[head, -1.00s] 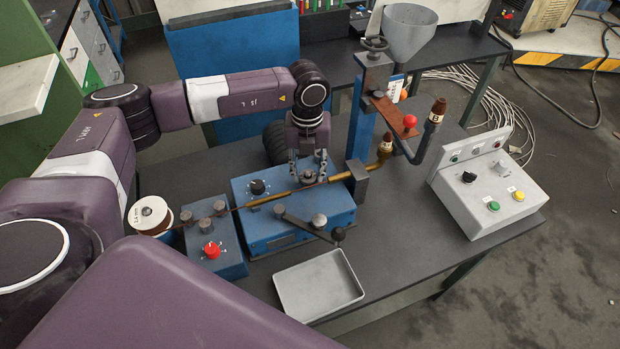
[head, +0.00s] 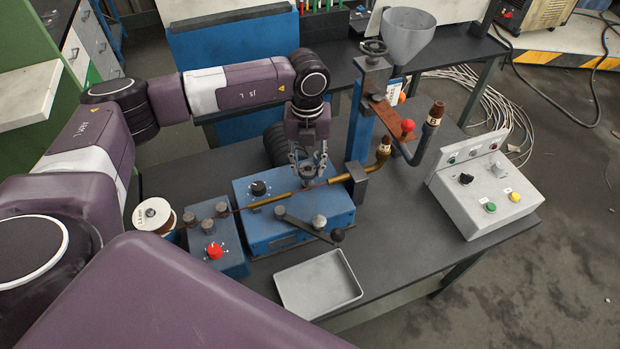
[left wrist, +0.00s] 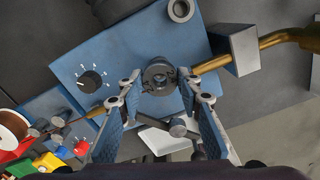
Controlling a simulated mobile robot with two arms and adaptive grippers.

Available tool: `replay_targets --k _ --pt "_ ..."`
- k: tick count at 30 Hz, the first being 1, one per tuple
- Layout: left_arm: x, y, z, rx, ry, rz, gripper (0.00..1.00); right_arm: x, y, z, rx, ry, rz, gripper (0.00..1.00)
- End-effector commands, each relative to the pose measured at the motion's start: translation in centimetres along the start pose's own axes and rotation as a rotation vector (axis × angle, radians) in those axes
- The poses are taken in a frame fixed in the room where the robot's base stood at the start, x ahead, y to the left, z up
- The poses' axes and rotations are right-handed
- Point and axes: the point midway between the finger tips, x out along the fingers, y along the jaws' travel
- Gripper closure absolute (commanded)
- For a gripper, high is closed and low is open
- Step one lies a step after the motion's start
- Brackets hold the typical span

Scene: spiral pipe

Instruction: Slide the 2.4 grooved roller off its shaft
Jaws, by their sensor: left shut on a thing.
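The grooved roller (head: 308,171) is a small dark grey disc over the blue machine housing (head: 290,225). In the left wrist view the roller (left wrist: 158,77) shows from above, with a round hub in its middle. My left gripper (head: 308,165) points down at it from above, its fingers shut on the roller's two sides. The fingers (left wrist: 160,92) also show in the left wrist view. The shaft is hidden under the roller, so I cannot tell how much of it is still inside. The size mark cannot be read. My right gripper is out of view.
A brass tube (head: 333,181) runs beside the roller to a grey block (head: 356,183). A lever (head: 310,228) and an empty grey tray (head: 318,283) are in front. A wire spool (head: 154,215) stands left, a grey control box (head: 487,190) right.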

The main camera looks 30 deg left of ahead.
Motion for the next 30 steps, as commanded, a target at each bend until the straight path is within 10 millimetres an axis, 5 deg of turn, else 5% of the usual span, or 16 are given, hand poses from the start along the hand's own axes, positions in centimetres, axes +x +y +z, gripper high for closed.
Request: replay_targets --k 30 --pt "-2.9 0.0 0.0 0.001 -0.001 -0.001 0.92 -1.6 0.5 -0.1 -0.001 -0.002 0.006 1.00"
